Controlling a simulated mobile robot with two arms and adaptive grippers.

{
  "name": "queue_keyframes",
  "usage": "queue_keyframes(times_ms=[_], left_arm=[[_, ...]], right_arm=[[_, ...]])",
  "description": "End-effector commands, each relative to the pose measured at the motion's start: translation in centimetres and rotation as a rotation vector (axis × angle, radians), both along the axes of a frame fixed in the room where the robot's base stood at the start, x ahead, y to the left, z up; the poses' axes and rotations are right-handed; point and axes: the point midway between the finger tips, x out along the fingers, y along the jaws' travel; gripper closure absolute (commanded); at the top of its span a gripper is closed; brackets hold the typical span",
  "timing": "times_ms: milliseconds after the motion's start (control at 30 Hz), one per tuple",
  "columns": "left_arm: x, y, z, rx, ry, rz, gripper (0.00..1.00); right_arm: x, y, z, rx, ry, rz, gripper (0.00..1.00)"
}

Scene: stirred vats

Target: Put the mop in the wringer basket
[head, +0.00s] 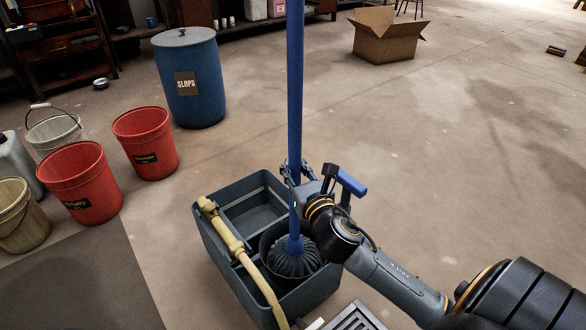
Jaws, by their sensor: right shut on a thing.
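The mop has a long blue pole (295,90) standing nearly upright and a dark grey strand head (294,262) at its lower end. My right gripper (303,183) is shut on the pole above the head. The head overlaps the round dark wringer basket (264,250) in the front part of the grey mop bucket (213,238). It looks to be at the basket's mouth or inside it; how deep I cannot tell. The head hides much of the basket. A blue-ended lever (352,184) shows beside my wrist. My left gripper is not in view.
A yellow hose (245,262) lies over the bucket's left side. Red pails (146,143) and (82,183) stand to the left, with a blue slops drum (190,90) behind. A cardboard box (388,42) sits at the back. The floor at right is clear.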

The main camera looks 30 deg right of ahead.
Motion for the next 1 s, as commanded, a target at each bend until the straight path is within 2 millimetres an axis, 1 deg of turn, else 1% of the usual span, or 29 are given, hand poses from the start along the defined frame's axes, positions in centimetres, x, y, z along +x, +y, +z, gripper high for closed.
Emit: queue_keyframes(times_ms=[33,100,267,300,367,400,433,667,800,867,1000], left_arm=[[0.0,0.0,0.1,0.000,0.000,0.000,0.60],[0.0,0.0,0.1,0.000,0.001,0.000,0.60],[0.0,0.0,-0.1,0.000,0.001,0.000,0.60],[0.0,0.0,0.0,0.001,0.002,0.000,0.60],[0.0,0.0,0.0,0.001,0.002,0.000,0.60],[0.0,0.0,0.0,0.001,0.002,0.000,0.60],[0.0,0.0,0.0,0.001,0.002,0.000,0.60],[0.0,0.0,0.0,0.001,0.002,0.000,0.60],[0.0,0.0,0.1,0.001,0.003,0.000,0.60],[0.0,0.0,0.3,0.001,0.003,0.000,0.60],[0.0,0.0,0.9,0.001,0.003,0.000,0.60]], right_arm=[[0.0,0.0,0.3,-0.001,-0.006,0.001,1.00],[0.0,0.0,0.3,-0.001,-0.006,0.001,1.00],[0.0,0.0,-0.1,-0.002,-0.004,0.000,1.00],[0.0,0.0,-0.3,0.000,0.001,-0.001,0.74],[0.0,0.0,-0.3,0.000,0.001,0.000,0.61],[0.0,0.0,-0.3,0.000,0.001,0.000,0.53],[0.0,0.0,-0.3,0.000,0.001,0.000,0.52],[0.0,0.0,-0.2,0.000,0.000,0.000,0.52],[-0.1,0.0,0.2,0.001,0.000,0.000,0.52],[-0.7,0.2,0.1,0.001,0.003,0.001,0.52],[-3.1,0.6,0.2,0.002,0.005,0.000,0.52]])
